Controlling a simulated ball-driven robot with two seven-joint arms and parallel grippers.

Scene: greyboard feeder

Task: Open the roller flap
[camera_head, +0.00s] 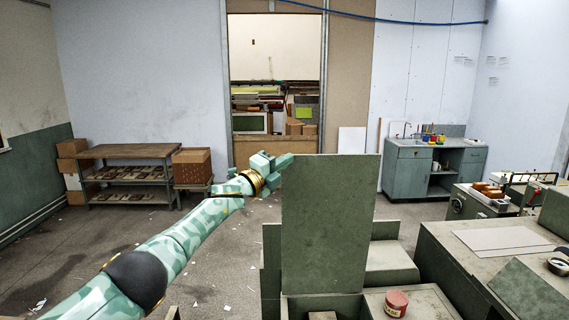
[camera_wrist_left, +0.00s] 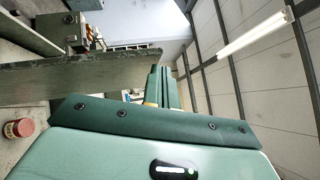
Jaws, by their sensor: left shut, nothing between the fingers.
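The roller flap (camera_head: 330,225) looks to be the flat grey-green panel standing upright on the machine in the head view. In the left wrist view the flap (camera_wrist_left: 80,85) shows as a long panel seen nearly edge-on, left of the fingers. My left gripper (camera_head: 284,160) is at the flap's top left corner, its fingertips overlapping or close behind its edge; I cannot tell whether they touch. In the left wrist view the left gripper (camera_wrist_left: 165,85) has its fingers together with nothing between them. My right gripper is in neither view.
A red tin (camera_head: 397,303) stands on the machine right of the flap. A grey-green bench (camera_head: 440,250) fills the right side. A wooden shelf (camera_head: 130,152), cardboard boxes (camera_head: 191,167) and a sink cabinet (camera_head: 410,170) stand farther back. The floor at left centre is mostly clear.

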